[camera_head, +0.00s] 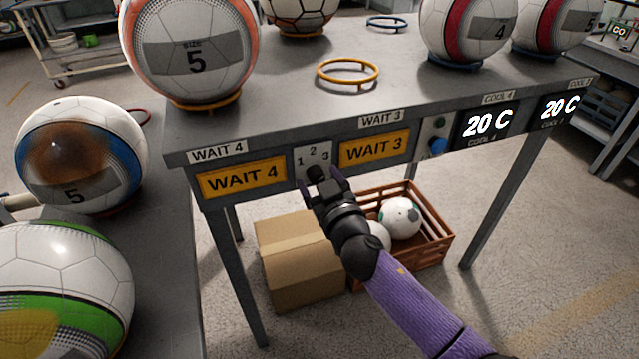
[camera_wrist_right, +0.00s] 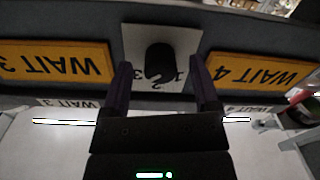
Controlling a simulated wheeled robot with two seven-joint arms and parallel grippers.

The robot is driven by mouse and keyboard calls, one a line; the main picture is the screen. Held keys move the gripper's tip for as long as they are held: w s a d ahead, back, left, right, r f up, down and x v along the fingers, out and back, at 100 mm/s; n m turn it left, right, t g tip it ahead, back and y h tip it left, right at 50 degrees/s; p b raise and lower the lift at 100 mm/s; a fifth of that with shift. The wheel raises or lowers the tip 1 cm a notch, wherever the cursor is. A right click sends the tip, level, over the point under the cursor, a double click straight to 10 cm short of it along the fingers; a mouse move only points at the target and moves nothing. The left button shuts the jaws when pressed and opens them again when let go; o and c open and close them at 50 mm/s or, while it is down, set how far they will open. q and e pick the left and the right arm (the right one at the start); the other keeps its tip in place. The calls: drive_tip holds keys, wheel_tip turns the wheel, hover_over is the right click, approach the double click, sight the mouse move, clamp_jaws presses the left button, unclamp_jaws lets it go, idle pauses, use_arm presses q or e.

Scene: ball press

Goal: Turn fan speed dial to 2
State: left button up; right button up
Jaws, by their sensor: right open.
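The fan speed dial (camera_head: 316,173) is a black knob on a pale plate marked 1, 2 and 3, set in the table's front edge between the WAIT 4 and WAIT 3 signs. In the right wrist view the dial (camera_wrist_right: 160,62) appears upside down, between my fingers. My right gripper (camera_head: 325,180) is at the dial with its fingers open, one on each side; it also shows in the right wrist view (camera_wrist_right: 162,85). I see a gap beside the knob there. Where the dial points is hard to tell. My left gripper is not in view.
A yellow WAIT 4 sign (camera_head: 241,179) and a WAIT 3 sign (camera_head: 375,148) flank the dial. Balls stand on the grey table (camera_head: 290,105). A cardboard box (camera_head: 300,262) and a crate (camera_head: 437,240) with balls sit below.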

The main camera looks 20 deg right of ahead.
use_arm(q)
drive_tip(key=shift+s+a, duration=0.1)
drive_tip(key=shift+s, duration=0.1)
use_arm(e)
drive_tip(key=shift+c, duration=1)
clamp_jaws()
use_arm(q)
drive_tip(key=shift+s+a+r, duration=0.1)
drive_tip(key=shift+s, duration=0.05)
